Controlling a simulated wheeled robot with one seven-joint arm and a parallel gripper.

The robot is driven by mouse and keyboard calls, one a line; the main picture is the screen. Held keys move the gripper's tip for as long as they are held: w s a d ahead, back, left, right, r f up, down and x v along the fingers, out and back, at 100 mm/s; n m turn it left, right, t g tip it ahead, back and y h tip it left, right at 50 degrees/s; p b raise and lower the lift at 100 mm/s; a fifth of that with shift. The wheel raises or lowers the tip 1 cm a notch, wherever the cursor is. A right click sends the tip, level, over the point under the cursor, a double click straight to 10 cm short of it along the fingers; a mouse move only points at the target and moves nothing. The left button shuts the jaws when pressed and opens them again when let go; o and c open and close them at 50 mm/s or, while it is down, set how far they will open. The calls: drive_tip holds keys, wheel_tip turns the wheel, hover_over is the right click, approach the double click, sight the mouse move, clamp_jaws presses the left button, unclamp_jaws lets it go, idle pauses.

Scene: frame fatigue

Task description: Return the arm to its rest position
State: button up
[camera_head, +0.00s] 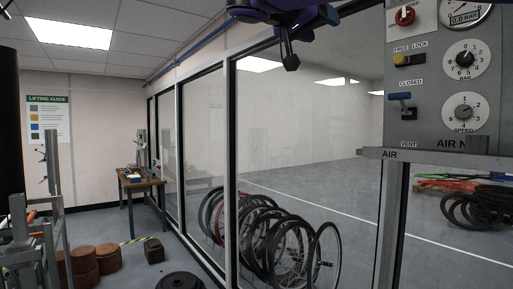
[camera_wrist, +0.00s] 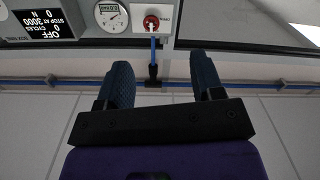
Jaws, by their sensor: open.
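My gripper (camera_wrist: 163,75) shows in the wrist view with its two dark blue fingers spread apart and nothing between them. In the head view my gripper (camera_head: 289,58) hangs at the top edge, high up in front of the window wall, left of the control panel. Only part of my purple wrist shows there, and the rest of my arm is out of frame.
The grey control panel (camera_head: 426,124) with its red knob (camera_head: 404,16) and dials stands at right; the wrist view shows a red knob (camera_wrist: 151,23) and gauge (camera_wrist: 111,16) upside down. Bicycle wheels (camera_head: 290,245) stand behind the glass. A wooden table (camera_head: 142,183) stands back left.

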drive_tip(key=s+d+f+n+g+y, duration=0.2)
drive_tip(key=s+d+f+n+y, duration=0.1)
drive_tip(key=d+f, duration=0.6)
drive_tip(key=s+d+f+n+g+y, duration=0.2)
drive_tip(key=s+d+f+n+y, duration=0.15)
drive_tip(key=d+f, duration=0.6)
drive_tip(key=s+f+n+g+y, duration=0.1)
drive_tip(key=s+f+y, duration=0.6)
drive_tip(key=s+f, duration=1.2)
wheel_tip(320, 180, down, 4)
drive_tip(key=shift+s+a+f+n+y, duration=0.2)
drive_tip(key=shift+s+a+n+y, duration=0.15)
drive_tip(key=shift+a, duration=0.05)
drive_tip(key=shift+g, duration=0.3)
idle(1.0)
